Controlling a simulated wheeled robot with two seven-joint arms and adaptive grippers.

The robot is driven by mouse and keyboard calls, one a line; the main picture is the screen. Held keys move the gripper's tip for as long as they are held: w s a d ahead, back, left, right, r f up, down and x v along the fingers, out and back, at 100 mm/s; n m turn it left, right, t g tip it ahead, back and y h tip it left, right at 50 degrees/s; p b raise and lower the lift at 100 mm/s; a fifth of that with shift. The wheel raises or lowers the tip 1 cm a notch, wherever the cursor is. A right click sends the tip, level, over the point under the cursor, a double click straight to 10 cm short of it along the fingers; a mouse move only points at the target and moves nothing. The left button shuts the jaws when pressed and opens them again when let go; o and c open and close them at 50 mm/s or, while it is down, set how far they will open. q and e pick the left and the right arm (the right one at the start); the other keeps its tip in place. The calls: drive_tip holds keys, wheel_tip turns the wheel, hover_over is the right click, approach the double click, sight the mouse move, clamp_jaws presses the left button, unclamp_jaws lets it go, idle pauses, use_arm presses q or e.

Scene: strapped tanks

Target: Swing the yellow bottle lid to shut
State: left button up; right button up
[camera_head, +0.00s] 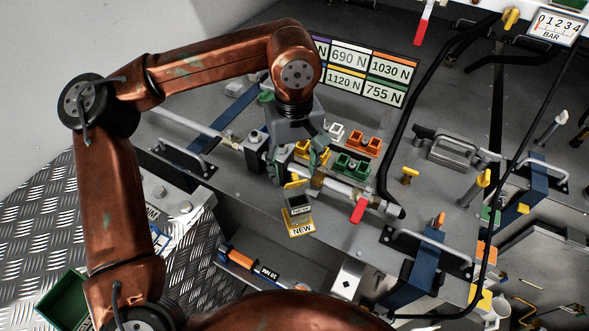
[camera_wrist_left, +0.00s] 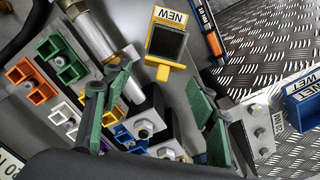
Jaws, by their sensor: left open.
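A small yellow holder labelled NEW (camera_head: 300,229) sits on the front of the grey panel in the head view. It has a dark square face and a yellow tab at its upper end (camera_head: 294,184). It also shows at the top middle of the left wrist view (camera_wrist_left: 168,17), its tab pointing toward my fingers. I cannot tell for sure which part is the bottle lid. My left gripper (camera_head: 296,165) is open above the panel, just behind the tab. In the left wrist view its green fingers (camera_wrist_left: 160,77) stand apart with nothing held between them. My right gripper is not in view.
Orange (camera_head: 362,144), green (camera_head: 352,164) and white (camera_head: 335,131) brackets stand right of my gripper. A red lever (camera_head: 358,211) is on the pipe. Black hoses, a grey handle (camera_head: 450,150) and blue straps (camera_head: 411,280) crowd the right. Tread plate lies lower left.

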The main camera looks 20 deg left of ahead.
use_arm(q)
drive_tip(key=shift+s+f, duration=0.1)
drive_tip(key=shift+f, duration=0.3)
drive_tip(key=shift+c, duration=0.3)
drive_tip(key=c, duration=1.1)
